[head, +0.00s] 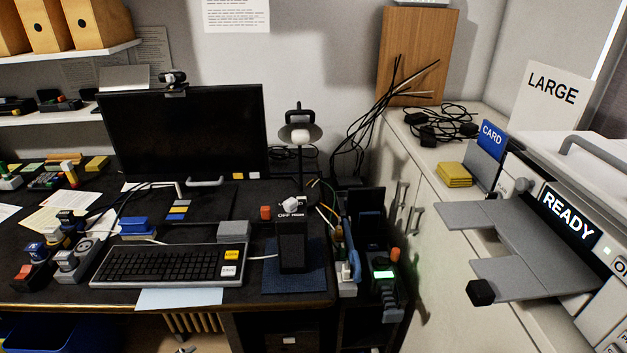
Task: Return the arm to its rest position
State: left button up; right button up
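Neither of my arms nor grippers can be made out in the head view, so their pose and whether they hold anything are hidden. The task names no other object. The view shows a dark desk (60,292) with a black monitor (185,130) and a keyboard (165,265) in front of it. A black device with an OFF label (293,245) stands on a blue mat (292,280) right of the keyboard.
A machine reading READY (570,215) stands at the right, its grey trays (530,275) jutting left. Black cables (440,122) lie on the white cabinet (430,170). Small blocks and stamps crowd the desk's left. A blue bin (45,335) sits below its front edge.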

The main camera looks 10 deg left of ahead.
pick_arm(q)
jog(key=d+f+n+t+h, duration=0.2)
jog(key=d+f+h, duration=0.2)
jog(key=d+f, duration=0.4)
jog(key=shift+s+d+f+n+t+h, duration=0.3)
jog(key=shift+d+n+t+h, duration=0.1)
jog(key=shift+d, duration=1)
